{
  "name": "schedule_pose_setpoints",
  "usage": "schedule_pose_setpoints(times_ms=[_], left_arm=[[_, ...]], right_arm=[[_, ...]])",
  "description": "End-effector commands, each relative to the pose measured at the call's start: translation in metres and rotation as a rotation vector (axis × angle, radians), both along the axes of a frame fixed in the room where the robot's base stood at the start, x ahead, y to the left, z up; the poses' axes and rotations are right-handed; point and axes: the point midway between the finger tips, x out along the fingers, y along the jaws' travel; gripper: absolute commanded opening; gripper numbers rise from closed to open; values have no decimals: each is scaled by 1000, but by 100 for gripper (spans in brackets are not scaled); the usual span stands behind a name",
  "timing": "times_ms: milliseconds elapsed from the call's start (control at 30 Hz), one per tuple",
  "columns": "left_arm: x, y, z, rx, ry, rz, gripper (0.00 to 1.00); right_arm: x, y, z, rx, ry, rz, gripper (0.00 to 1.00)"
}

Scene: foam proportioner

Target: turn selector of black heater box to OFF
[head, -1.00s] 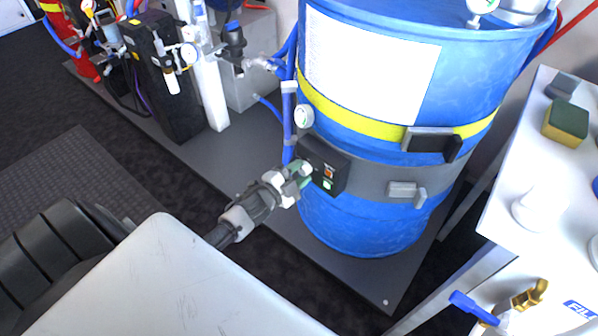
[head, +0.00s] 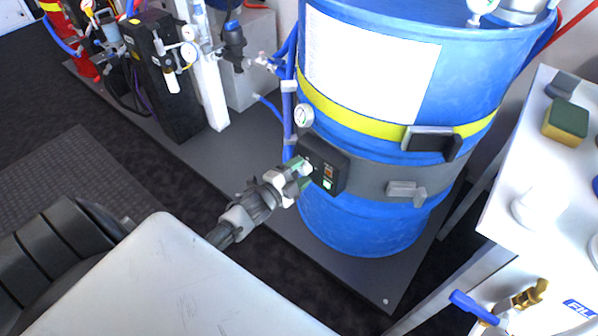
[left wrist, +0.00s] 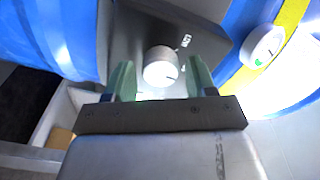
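The black heater box (head: 337,157) is mounted on a grey band around the blue drum (head: 352,225). Its face carries an orange-red rocker and a lit green one. In the left wrist view the white round selector (left wrist: 161,68) sits on the black box face (left wrist: 205,42), with a dark pointer mark and small white lettering beside it. My left gripper (head: 300,172) is at the left part of the box face. In the left wrist view its green fingertips (left wrist: 160,80) stand on either side of the selector, with gaps visible, so it is open. My right gripper is not in view.
A pressure gauge (head: 303,115) and blue pipe stand just left of the box. Latches (head: 405,190) sit on the band to its right. A white table (head: 560,190) with a sponge (head: 566,122) is at the right.

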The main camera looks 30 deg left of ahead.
Motion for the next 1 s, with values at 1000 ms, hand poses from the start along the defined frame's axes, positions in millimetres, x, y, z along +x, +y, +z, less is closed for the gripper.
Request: schedule_pose_setpoints(times_ms=[1000], left_arm=[[-102, 19, 0, -1, 1, 2, 65]], right_arm=[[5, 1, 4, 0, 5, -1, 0]])
